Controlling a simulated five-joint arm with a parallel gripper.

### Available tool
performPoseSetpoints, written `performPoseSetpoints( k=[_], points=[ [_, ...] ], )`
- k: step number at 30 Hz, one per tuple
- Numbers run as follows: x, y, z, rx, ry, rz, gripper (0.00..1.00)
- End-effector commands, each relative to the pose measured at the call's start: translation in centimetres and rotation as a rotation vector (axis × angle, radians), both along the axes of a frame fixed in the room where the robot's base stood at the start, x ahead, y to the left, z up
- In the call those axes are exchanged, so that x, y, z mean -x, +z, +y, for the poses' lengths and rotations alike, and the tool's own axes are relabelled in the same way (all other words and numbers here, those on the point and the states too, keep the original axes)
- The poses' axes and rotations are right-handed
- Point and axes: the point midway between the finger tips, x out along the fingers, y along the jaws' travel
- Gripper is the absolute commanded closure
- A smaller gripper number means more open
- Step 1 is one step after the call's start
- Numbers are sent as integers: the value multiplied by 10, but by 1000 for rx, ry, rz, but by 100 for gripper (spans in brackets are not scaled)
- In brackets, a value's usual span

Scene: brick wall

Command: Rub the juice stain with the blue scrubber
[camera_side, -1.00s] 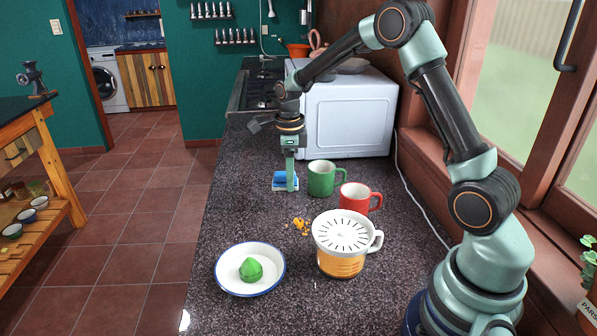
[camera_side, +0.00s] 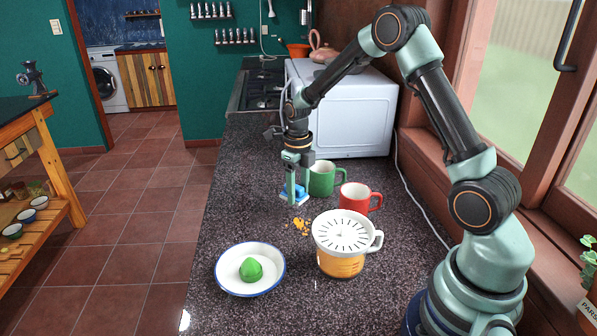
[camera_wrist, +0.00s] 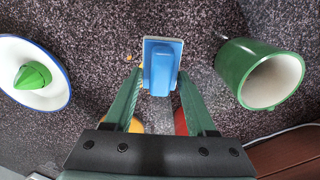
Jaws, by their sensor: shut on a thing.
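The blue scrubber (camera_side: 301,190) has a pale base and is low at the dark speckled countertop, just behind the orange stain in the side view. It also shows in the wrist view (camera_wrist: 161,66), between my fingertips. My gripper (camera_side: 292,188) points down and is shut on the scrubber's raised blue handle; the wrist view shows it too (camera_wrist: 160,88). The juice stain (camera_side: 301,225) is a patch of small orange splotches in front of the scrubber. In the wrist view most of it is hidden. I cannot tell whether the scrubber touches the counter.
A green mug (camera_side: 322,178) stands close to the right of the scrubber. A red mug (camera_side: 355,198) and an orange juicer (camera_side: 341,262) stand right of the stain. A white plate (camera_side: 224,274) with a green reamer-like piece (camera_side: 251,270) is front left. A white microwave (camera_side: 350,115) stands behind.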

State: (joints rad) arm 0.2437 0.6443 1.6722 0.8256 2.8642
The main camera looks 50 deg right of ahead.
Motion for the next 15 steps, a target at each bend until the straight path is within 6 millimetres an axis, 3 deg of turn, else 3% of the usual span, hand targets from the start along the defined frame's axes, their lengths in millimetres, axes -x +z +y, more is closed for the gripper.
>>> performPoseSetpoints(
  k=[15],
  points=[
    [1,-54,0,-1,2,3,88]
  ],
)
